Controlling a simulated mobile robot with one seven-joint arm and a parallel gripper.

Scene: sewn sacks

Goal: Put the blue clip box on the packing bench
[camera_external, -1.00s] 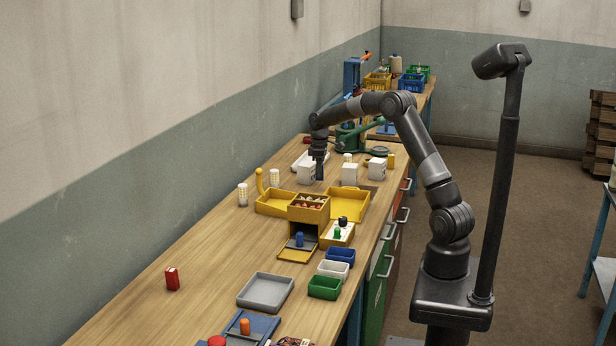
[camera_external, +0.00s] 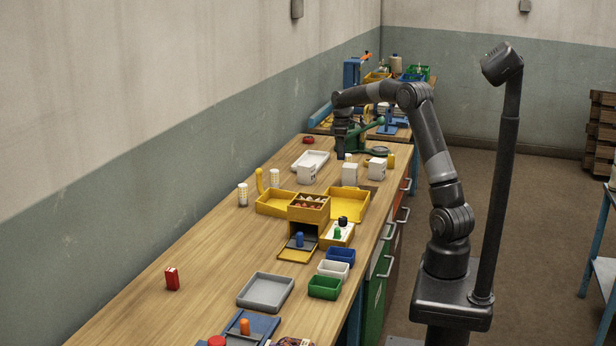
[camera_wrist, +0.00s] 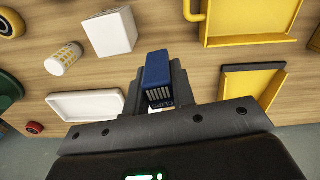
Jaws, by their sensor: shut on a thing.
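In the external view my gripper (camera_external: 341,153) points down over the far part of the long wooden bench (camera_external: 190,255), beside the green press. The clip box cannot be made out there. I cannot tell which surface is the packing bench.
A white tray (camera_external: 310,160), white cartons (camera_external: 349,174) and yellow trays (camera_external: 349,204) stand nearer along the bench. A green press (camera_external: 365,140) is close to my gripper. Crates (camera_external: 414,74) stand at the far end. The bench's left near part is mostly bare.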

